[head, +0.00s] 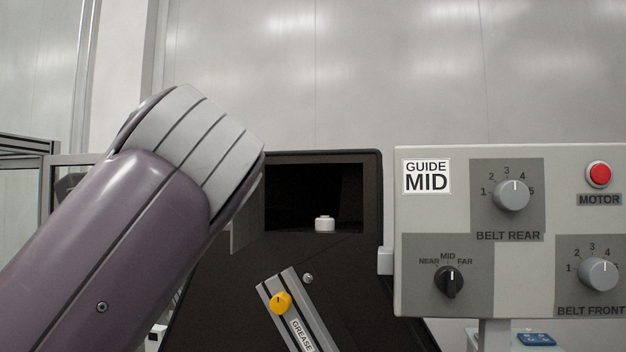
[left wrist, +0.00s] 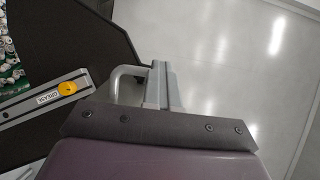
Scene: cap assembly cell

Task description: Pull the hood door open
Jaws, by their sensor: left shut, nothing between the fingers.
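The dark hood (head: 345,270) stands in the middle of the head view, with a black opening in its upper part. A small white piece (head: 324,224) sits in that opening. My left arm covers the hood's left side, and its gripper is hidden there. In the left wrist view my left gripper (left wrist: 158,85) is shut and empty. A pale looped handle (left wrist: 119,84) is just left of the fingers, close beside them; I cannot tell whether they touch. The hood door's outline is not clear in either view. My right gripper is not in view.
A control panel (head: 408,245) with knobs and a red button (head: 598,174) stands to the right. A grease rail (head: 312,310) with a yellow knob (head: 281,302) is on the hood's front. The left wrist view shows bare pale floor (left wrist: 235,60) to the right.

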